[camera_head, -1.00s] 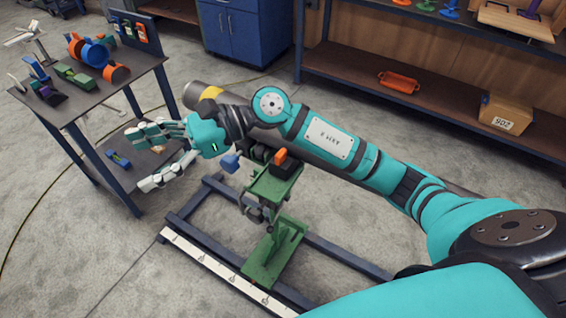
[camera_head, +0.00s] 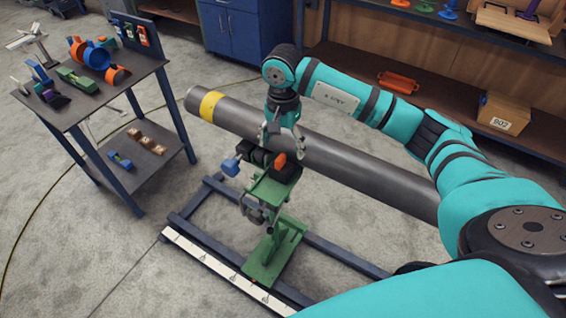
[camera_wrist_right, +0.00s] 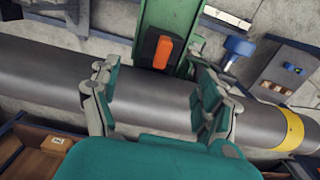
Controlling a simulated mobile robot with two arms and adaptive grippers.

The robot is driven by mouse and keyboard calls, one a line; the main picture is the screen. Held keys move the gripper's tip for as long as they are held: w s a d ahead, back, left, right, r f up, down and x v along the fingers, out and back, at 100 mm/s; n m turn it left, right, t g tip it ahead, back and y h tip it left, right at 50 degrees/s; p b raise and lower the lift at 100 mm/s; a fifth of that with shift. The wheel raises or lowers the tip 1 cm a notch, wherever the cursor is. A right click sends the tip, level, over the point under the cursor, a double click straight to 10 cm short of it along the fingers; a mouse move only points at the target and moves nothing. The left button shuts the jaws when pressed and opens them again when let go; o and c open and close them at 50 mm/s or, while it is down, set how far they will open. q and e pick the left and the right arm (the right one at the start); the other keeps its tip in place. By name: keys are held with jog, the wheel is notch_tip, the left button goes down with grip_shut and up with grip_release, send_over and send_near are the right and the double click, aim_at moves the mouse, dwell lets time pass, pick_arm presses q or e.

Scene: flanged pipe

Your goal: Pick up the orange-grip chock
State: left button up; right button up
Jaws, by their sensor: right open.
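The orange-grip chock (camera_head: 279,161), a black block with an orange grip, sits on top of the green pipe stand (camera_head: 269,190), beside the grey pipe. It also shows in the right wrist view (camera_wrist_right: 163,53), upper middle, its grip facing the camera. My right gripper (camera_head: 283,146) points down just above the chock. In the right wrist view my right gripper (camera_wrist_right: 155,75) is open and empty, its fingers spread to either side of the chock's line, apart from it. My left gripper is out of view.
The long grey pipe (camera_head: 350,170) with a yellow band runs close beside the chock, under my right gripper. A blue knob (camera_head: 231,166) sticks out at the stand's left.

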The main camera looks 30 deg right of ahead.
aim_at(283, 154)
notch_tip(283, 154, down, 3)
jog(key=shift+a+f+p, duration=0.1)
jog(key=shift+p, duration=0.25)
jog(key=f+p, duration=0.1)
jog(key=f, duration=0.1)
jog(key=f+p, duration=0.2)
jog(key=shift+s+f, duration=0.2)
jog(key=shift+f, duration=0.5)
jog(key=shift+c, duration=0.4)
jog(key=c, duration=1.3)
jog(key=shift+r, duration=0.1)
jog(key=shift+c, duration=0.2)
